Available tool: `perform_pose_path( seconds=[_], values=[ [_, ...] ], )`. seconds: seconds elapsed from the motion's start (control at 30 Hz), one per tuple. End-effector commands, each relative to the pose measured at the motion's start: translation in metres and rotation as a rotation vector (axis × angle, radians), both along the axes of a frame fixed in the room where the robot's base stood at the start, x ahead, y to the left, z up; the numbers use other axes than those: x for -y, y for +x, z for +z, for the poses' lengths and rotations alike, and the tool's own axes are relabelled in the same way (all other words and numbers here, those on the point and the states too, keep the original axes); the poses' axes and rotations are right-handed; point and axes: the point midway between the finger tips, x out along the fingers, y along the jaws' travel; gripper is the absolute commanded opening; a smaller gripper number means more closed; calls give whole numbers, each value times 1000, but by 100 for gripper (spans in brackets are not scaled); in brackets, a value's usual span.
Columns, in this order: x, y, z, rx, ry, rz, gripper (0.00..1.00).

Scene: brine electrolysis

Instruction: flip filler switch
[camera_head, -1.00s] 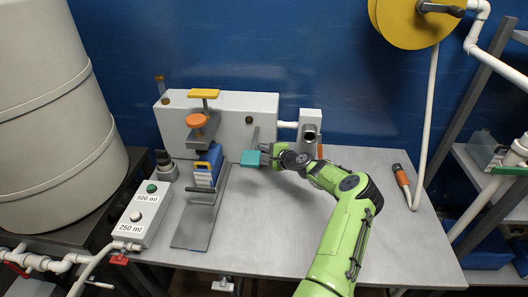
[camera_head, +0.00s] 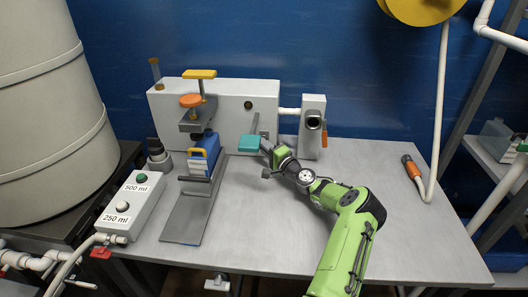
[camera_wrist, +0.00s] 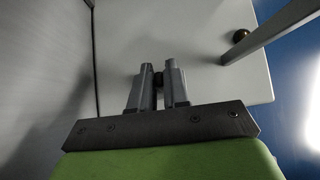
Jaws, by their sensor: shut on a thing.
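The grey filling machine (camera_head: 228,96) stands at the back of the bench. A teal block (camera_head: 255,143) shows at its front, beside a thin grey upright piece. My gripper (camera_head: 266,147) is at the right side of this block, low in front of the machine. In the wrist view, my two grey fingers (camera_wrist: 158,82) are close together, with a small dark piece (camera_wrist: 158,78) between them. It looks like the filler switch, but most of it is hidden by the fingers. A pale machine face and a round dark knob (camera_wrist: 241,34) lie beyond the fingers.
A blue canister (camera_head: 204,157) stands left of my gripper, under an orange knob (camera_head: 191,101). A button box (camera_head: 133,207) marked 500 ml and 250 ml is at the left. A hose handle (camera_head: 411,171) lies at the right. The bench front is clear.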

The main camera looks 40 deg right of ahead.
Motion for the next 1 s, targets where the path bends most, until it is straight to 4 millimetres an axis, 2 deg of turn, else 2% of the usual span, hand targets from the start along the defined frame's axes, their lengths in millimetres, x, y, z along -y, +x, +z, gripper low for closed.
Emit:
perform_pose_path(
  seconds=[0.67,0.7,1.0],
  values=[
    [1,0,-1,47,-57,-1,0],
    [1,0,-1,47,-57,-1,20],
    [1,-2,-1,45,-56,-1,21]
  ],
)
